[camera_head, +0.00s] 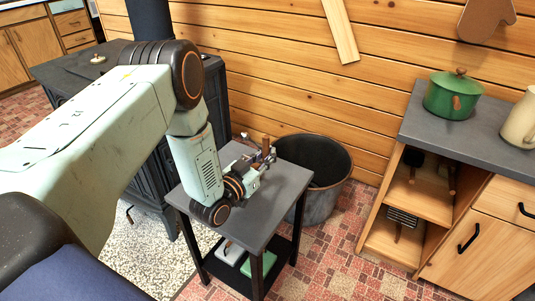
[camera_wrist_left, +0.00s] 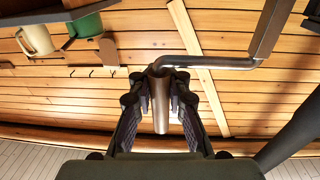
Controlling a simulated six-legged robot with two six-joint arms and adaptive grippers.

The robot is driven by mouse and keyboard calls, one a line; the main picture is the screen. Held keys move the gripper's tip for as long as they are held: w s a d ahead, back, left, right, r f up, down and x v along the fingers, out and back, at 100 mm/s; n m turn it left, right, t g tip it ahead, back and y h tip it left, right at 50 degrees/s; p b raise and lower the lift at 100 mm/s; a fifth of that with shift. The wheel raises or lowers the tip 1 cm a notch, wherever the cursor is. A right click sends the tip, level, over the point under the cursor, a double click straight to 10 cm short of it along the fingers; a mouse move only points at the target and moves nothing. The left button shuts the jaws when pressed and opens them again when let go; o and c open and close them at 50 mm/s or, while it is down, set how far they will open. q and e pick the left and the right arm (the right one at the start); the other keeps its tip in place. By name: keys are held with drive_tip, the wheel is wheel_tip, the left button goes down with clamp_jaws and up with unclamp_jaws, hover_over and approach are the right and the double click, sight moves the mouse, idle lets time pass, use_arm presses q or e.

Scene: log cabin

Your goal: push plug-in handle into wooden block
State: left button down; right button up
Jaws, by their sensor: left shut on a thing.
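My left gripper (camera_head: 264,158) is low over the small grey-topped table (camera_head: 282,194). In the left wrist view its two fingers (camera_wrist_left: 160,108) are closed around a brown cylindrical handle (camera_wrist_left: 160,112). A bent metal rod (camera_wrist_left: 215,62) runs from the handle's end to the right. The rod meets a long brown piece (camera_wrist_left: 270,28), which may be the wooden block, but I cannot tell for sure. In the head view a small brown upright piece (camera_head: 266,142) shows beside the fingertips. The gripper hides much of the contact. My right gripper is not in view.
A dark bucket (camera_head: 322,190) stands behind the table against the plank wall. A black stove (camera_head: 150,165) is to the left. A cabinet with a grey top (camera_head: 440,128) and a green pot (camera_head: 454,96) stands at the right. Red patterned floor between is free.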

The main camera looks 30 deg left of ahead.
sight(264, 138)
use_arm(q)
drive_tip(key=shift+f+b, duration=1.35)
drive_tip(key=shift+f, duration=0.35)
drive_tip(key=c, duration=1.2)
unclamp_jaws()
wheel_tip(264, 138, up, 10)
drive_tip(key=shift+r, duration=0.1)
drive_tip(key=shift+s, duration=0.1)
